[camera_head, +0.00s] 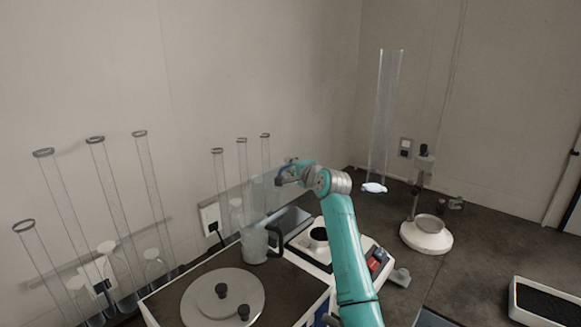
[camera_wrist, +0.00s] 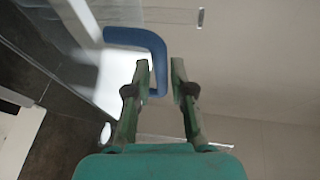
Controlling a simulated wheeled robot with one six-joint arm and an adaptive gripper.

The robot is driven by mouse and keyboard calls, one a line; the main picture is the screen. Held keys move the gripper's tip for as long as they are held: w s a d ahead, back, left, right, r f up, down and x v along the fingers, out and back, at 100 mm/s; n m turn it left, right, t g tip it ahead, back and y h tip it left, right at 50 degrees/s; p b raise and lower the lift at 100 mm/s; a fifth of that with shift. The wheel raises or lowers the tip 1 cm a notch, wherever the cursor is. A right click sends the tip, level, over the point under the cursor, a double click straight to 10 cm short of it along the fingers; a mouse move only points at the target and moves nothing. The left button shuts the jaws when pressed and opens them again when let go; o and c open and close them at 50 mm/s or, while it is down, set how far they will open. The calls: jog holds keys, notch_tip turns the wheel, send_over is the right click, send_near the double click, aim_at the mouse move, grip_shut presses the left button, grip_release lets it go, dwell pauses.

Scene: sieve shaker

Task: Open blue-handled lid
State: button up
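The blue handle (camera_wrist: 130,36) is a bent bar in the wrist view, on the edge of a pale, partly clear panel (camera_wrist: 112,75) that appears to be the lid. My gripper (camera_wrist: 160,62) has its two fingers apart, with one arm of the blue handle showing in the gap between them. I cannot tell whether either finger touches it. In the head view my gripper (camera_head: 284,177) is raised at the back, beside a faint clear panel (camera_head: 256,196). The handle is small and largely hidden there by the gripper.
A white device (camera_head: 306,252) sits beside my arm. Tall glass cylinders (camera_head: 118,205) stand at left. A stand with a white base (camera_head: 427,238) is at right.

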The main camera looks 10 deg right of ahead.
jog(key=shift+w+a, duration=0.15)
jog(key=shift+w, duration=0.25)
grip_shut()
jog(key=shift+s+f, duration=0.1)
jog(key=shift+s+d, duration=0.3)
jog(key=shift+d, duration=0.05)
jog(key=shift+s+d+t+y, duration=0.2)
jog(key=shift+s+d, duration=0.25)
jog(key=shift+s, duration=0.2)
jog(key=shift+s+d+t+y, duration=0.1)
jog(key=shift+s+d+t, duration=0.1)
jog(key=shift+s+d, duration=0.35)
jog(key=shift+a, duration=0.15)
